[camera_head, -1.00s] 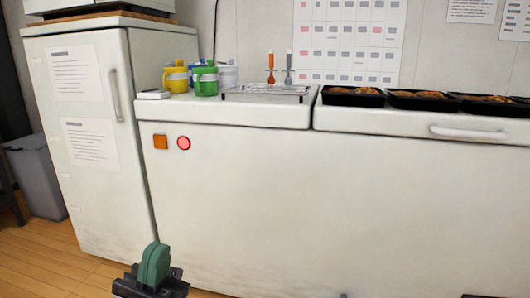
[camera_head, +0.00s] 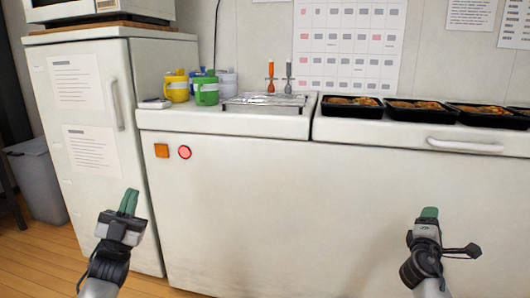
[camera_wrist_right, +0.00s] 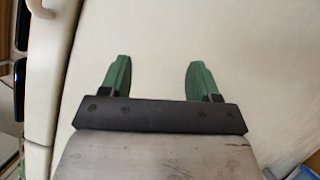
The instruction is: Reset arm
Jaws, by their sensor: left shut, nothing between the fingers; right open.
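My left gripper (camera_head: 128,203) is at the lower left of the head view, its green fingers together and empty, in front of the white cabinet. My right gripper (camera_head: 429,213) is at the lower right of the head view, in front of the long white chest freezer (camera_head: 290,200). In the right wrist view, my right gripper (camera_wrist_right: 160,80) shows two green fingers spread apart with nothing between them. Both grippers are below the freezer's top and apart from it.
Black bento trays (camera_head: 420,112) with food line the freezer top at right. A wire rack (camera_head: 264,100), a green mug (camera_head: 206,92) and a yellow mug (camera_head: 177,88) stand to the left. A white cabinet (camera_head: 135,150) and a grey bin (camera_head: 38,180) are at far left.

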